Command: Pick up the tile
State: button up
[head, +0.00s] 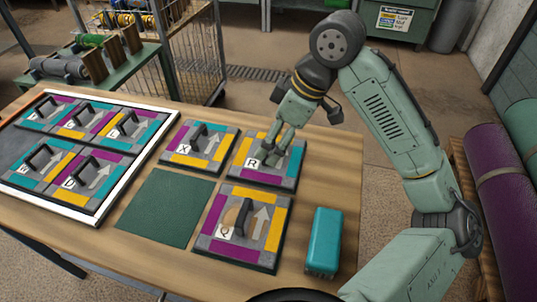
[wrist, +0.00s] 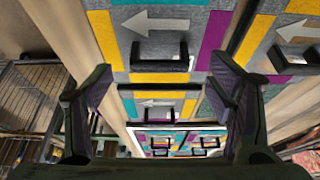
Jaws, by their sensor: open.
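Square grey tiles with purple, yellow and teal edge strips, a dark handle and a white arrow lie on the wooden table. My gripper (head: 279,148) points down over the tile marked R (head: 243,174) and hides part of it, including its handle. In the wrist view my gripper (wrist: 160,72) has its fingers wide apart and nothing between the pads. The R tile (wrist: 207,18) shows ahead, its black handle (wrist: 160,64) lying across the gap between the fingertips; I cannot tell the height gap. Tile X (head: 184,159) lies to the left, and tile Q (head: 221,247) nearer.
A white-framed tray (head: 138,165) at the left holds several similar tiles. A bare green square (head: 168,207) lies between the tray and tile Q. A teal block-shaped object (head: 324,240) stands right of Q. Rolled rugs (head: 502,190) lie at the far right.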

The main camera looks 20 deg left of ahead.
aim_at(244, 167)
jog(key=shift+x, duration=1.6)
jog(key=shift+r, duration=0.1)
jog(key=c, duration=1.3)
